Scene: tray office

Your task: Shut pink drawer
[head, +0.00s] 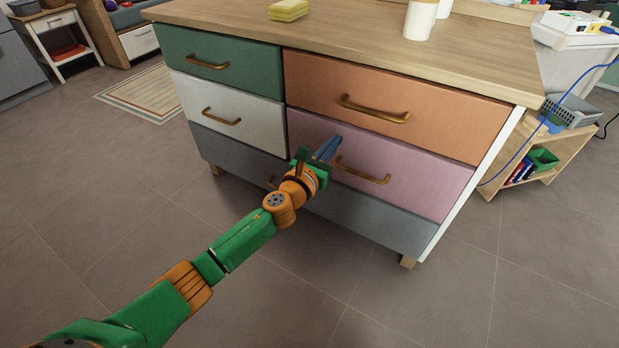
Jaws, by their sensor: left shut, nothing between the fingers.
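The pink drawer (425,189) is on the right side of the dresser, below the orange drawer (450,110). Its front looks about level with the fronts around it; I cannot tell if a small gap is left. Its brass handle (362,176) runs across the middle of its front. My left gripper (331,146) is shut and empty, with its fingers at the left part of the pink front, up and left of the handle. Whether the fingers touch the front is unclear. My right gripper is not in view.
The dresser also has a green drawer (240,62), a white drawer (250,117) and grey bottom drawers (375,218). A yellow sponge (288,10) and white containers (420,20) stand on its wooden top (340,35). A low shelf (520,170) stands at right. The floor in front is clear.

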